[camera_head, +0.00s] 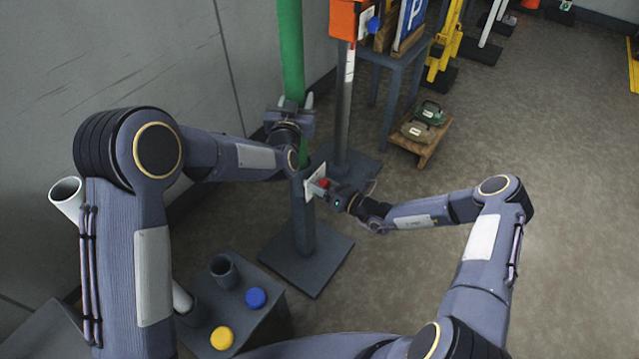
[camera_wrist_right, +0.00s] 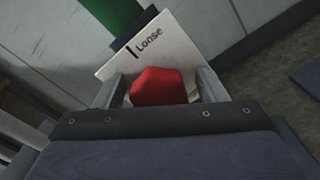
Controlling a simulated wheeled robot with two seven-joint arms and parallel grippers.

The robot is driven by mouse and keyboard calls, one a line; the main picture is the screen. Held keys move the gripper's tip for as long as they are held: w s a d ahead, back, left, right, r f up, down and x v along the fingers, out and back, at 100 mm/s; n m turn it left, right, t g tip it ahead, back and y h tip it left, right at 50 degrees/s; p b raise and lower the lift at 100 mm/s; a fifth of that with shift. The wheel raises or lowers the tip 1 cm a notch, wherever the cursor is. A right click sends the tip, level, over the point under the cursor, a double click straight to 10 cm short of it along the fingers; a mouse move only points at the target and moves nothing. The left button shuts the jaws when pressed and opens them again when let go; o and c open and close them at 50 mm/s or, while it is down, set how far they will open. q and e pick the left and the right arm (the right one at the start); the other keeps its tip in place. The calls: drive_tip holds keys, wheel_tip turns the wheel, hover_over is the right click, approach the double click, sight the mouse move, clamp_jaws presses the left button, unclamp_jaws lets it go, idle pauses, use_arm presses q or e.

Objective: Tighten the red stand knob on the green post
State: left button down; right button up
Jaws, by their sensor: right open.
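The green post (camera_head: 290,45) stands upright in a dark grey stand (camera_head: 303,225) with a square base. The red knob (camera_head: 323,182) is on the stand's side, by a white plate (camera_head: 313,187). In the right wrist view the plate (camera_wrist_right: 165,45) reads "Loose" beside a dark mark. My right gripper (camera_head: 326,186) is open, with one finger on each side of the red knob (camera_wrist_right: 160,86); I cannot tell whether they touch it. My left gripper (camera_head: 295,103) is higher up, its fingers closed around the green post. It hides part of the post.
A grey block (camera_head: 260,325) with a blue cap (camera_head: 256,298) and a yellow cap (camera_head: 222,338) stands in front. A second post (camera_head: 345,95) with an orange box (camera_head: 345,20) is behind. A grey table (camera_head: 397,62) is further back.

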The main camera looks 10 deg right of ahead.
drive_tip(key=v, duration=1.2)
use_arm(q)
drive_tip(key=c, duration=0.7)
unclamp_jaws()
